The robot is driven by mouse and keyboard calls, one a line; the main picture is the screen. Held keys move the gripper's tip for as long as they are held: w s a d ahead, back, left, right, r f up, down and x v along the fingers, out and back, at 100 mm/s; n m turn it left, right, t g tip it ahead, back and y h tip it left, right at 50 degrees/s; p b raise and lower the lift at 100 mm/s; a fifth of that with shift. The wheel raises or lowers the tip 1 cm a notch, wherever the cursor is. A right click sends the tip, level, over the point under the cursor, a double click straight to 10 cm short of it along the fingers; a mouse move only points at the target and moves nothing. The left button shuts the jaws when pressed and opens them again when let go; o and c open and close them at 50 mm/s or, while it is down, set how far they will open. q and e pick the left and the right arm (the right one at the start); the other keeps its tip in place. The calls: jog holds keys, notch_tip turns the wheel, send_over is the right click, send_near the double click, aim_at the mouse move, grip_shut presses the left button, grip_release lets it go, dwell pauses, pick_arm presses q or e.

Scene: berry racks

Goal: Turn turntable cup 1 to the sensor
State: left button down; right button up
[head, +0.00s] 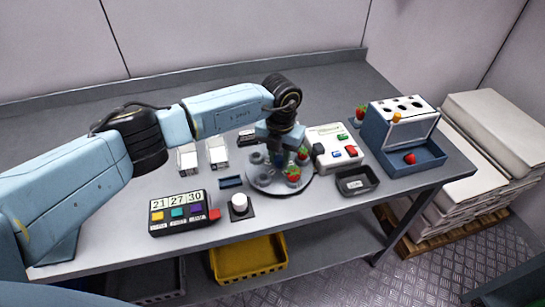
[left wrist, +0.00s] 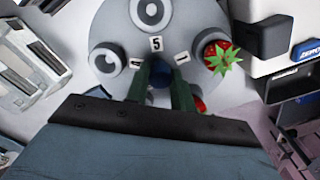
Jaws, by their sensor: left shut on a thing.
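The round grey turntable (head: 262,186) stands on the table in the head view, with several cups around its top. It fills the upper middle of the left wrist view (left wrist: 190,30). A "5" label (left wrist: 156,43) faces up there; I cannot surely read the side labels. A strawberry (left wrist: 218,55) sits in a cup at the right, and strawberries (head: 293,174) show on the turntable in the head view. My left gripper (head: 284,155) reaches down over the turntable; its green fingers are shut on a blue knob (left wrist: 160,97). My right gripper is out of view.
A white box with coloured buttons (head: 335,147) stands close right of the turntable, a black tray (head: 357,181) in front of it. A blue rack (head: 400,130) is farther right. A counter panel (head: 178,213) and white button (head: 239,203) lie left and in front.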

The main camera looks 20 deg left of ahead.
aim_at(279, 157)
pick_arm(q)
jog(key=shift+w, duration=0.1)
dwell(0.4)
jog(key=c, duration=1.2)
grip_release()
jog(key=shift+r, duration=0.1)
notch_tip(279, 157, up, 13)
jog(key=shift+r, duration=0.15)
